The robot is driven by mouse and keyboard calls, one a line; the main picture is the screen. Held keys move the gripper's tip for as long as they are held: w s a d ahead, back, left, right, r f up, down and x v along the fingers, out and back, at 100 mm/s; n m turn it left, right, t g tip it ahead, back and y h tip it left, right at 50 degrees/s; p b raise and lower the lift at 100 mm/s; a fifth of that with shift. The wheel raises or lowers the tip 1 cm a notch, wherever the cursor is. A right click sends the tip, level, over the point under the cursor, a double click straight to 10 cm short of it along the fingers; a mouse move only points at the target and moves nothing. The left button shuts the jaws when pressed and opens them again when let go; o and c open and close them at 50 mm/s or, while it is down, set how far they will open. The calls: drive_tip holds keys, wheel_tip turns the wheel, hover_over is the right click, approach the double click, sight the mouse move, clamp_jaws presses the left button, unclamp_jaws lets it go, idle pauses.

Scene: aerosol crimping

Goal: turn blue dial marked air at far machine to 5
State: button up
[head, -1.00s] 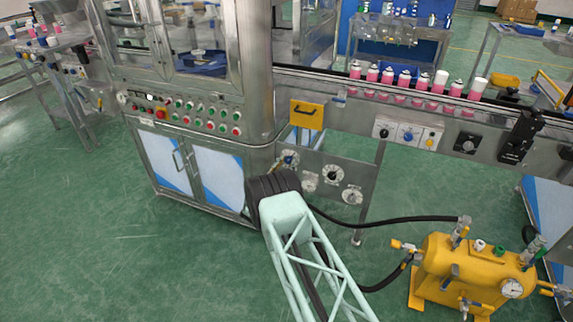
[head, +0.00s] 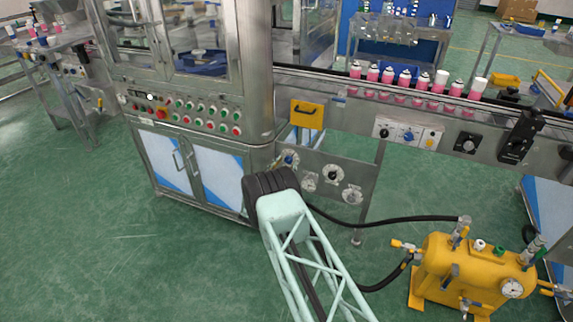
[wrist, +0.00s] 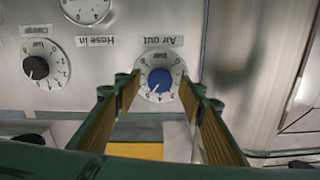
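The blue dial (wrist: 159,80) sits on a white round scale with numbers, beside a label reading "Air out", upside down in the wrist view. Its pointer mark is too small to read surely. In the head view the blue dial (head: 289,158) is on the metal panel under the conveyor, just above my dark wrist. My gripper (wrist: 161,90) is open and empty. Its two fingers point toward the panel, one on each side of the dial in the picture. Whether the tips reach around the knob or stop short cannot be told.
A black dial (wrist: 36,68) and a gauge (wrist: 88,8) share the panel. A yellow handled plate (head: 307,114) hangs above it. The yellow tank (head: 478,268) stands at right with a black hose (head: 400,219). Pink cans line the conveyor. Green floor is open at left.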

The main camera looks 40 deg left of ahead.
drive_tip(key=v, duration=1)
drive_tip(key=shift+s+d, duration=0.15)
drive_tip(key=shift+s, duration=0.25)
